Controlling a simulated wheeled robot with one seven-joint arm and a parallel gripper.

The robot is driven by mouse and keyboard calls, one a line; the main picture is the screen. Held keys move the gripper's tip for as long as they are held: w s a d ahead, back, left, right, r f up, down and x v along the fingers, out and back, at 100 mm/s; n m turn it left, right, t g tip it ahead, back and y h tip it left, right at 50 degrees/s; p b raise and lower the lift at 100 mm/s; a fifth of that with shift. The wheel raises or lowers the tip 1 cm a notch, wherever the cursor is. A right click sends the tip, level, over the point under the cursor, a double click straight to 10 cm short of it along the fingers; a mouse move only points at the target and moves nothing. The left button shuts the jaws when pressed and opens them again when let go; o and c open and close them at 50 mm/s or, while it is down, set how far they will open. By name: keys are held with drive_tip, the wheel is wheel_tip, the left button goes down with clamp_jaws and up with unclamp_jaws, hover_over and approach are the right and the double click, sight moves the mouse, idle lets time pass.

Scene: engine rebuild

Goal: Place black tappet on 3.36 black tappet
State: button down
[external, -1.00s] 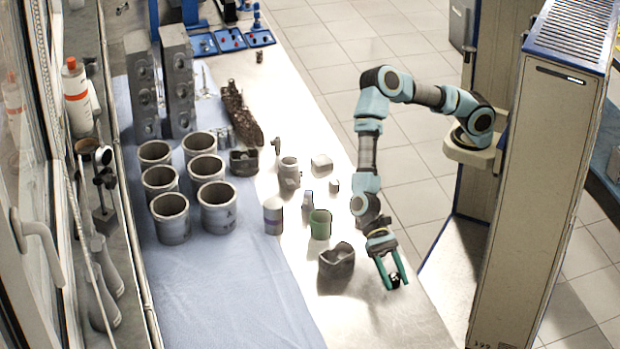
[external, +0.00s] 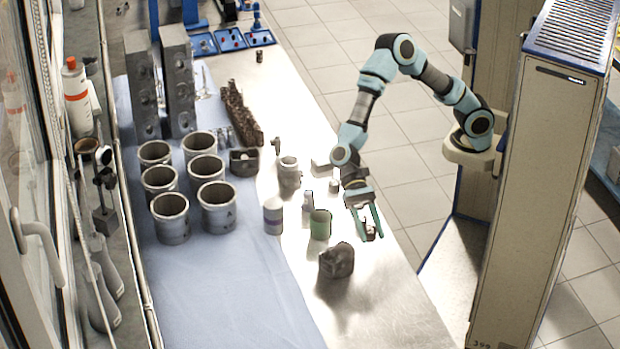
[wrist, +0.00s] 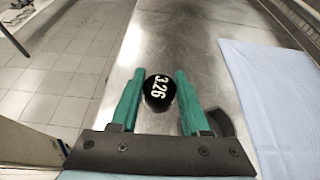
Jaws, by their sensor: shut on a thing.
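My gripper (external: 371,237) has green fingers and is shut on a small black tappet. In the wrist view the black tappet (wrist: 159,91) shows a round black face with white "3.26" on it, between the tips of my gripper (wrist: 159,84). It is held above the bare metal right part of the bench. In the external view the fingers partly hide it. I cannot make out a tappet marked 3.36 in either view. A small dark cylinder (external: 260,57) stands at the far end of the bench, too small to identify.
A dark piston-like part (external: 337,261) stands just left of and in front of my gripper. Several grey cylinder sleeves (external: 217,207) stand on the blue cloth (external: 220,285). The front right bench (external: 400,300) is clear.

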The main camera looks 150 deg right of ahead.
drive_tip(key=s+d+r+m+h, duration=0.1)
drive_tip(key=s+d, duration=1.1)
drive_tip(key=d, duration=0.2)
drive_tip(key=r+m+t+h, duration=0.1)
drive_tip(key=r+m+t, duration=0.1)
hover_over(334, 182)
wheel_tip(334, 182, down, 10)
drive_tip(key=shift+a+r+p, duration=0.1)
drive_tip(key=shift+p, duration=1.05)
drive_tip(key=shift+c, duration=1.9)
unclamp_jaws()
drive_tip(key=b+v, duration=0.2)
drive_tip(key=v, duration=1)
drive_tip(key=shift+a+b, duration=0.15)
drive_tip(key=shift+b, duration=0.2)
